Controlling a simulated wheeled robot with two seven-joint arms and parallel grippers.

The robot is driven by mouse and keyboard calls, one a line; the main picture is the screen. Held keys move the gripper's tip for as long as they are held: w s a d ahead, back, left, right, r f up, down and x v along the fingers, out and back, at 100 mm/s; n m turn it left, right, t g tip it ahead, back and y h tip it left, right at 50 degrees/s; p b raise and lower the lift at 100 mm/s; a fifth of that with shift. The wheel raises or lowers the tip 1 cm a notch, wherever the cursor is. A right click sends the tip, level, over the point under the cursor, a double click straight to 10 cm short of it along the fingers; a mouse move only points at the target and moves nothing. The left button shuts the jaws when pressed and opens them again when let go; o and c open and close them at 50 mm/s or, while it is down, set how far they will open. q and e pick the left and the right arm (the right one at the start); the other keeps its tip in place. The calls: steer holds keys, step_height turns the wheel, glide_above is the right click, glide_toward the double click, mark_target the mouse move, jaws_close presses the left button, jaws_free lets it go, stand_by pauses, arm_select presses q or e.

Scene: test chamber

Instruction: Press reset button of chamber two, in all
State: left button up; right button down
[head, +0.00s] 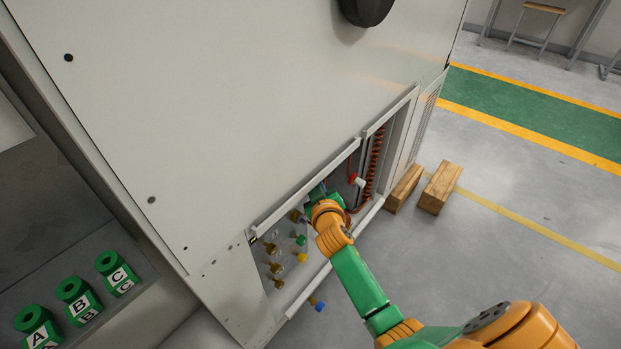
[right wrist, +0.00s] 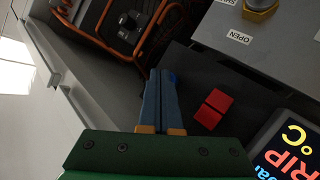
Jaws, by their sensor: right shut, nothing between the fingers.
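The chamber (head: 220,110) is a large pale grey cabinet in the head view, with an open recess (head: 300,245) low on its front. My right arm reaches into this recess, and the arm and cabinet hide the fingertips there. In the right wrist view my right gripper (right wrist: 163,75) has its two blue fingers together, with nothing between them. A red two-part button or switch (right wrist: 212,108) sits on a dark panel just right of the fingers, apart from them. Its wording is not readable, so I cannot tell if it is the reset button. My left gripper is not in view.
Brass valves (head: 275,268) and wooden blocks (head: 438,188) are near the recess. Green lettered cylinders (head: 75,295) stand left.

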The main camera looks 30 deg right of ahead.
steer(key=shift+w+a, duration=0.15)
steer(key=shift+w, duration=0.15)
steer(key=shift+s+r, duration=0.1)
steer(key=shift+s, duration=0.05)
stand_by(0.5)
steer(key=shift+s+d+p, duration=0.35)
steer(key=shift+s+p, duration=0.1)
steer(key=shift+s, duration=0.25)
steer(key=s, duration=0.1)
steer(key=s+d+p, duration=0.1)
steer(key=s, duration=0.1)
steer(key=s+d+p, duration=0.1)
steer(key=shift+s, duration=0.3)
stand_by(0.4)
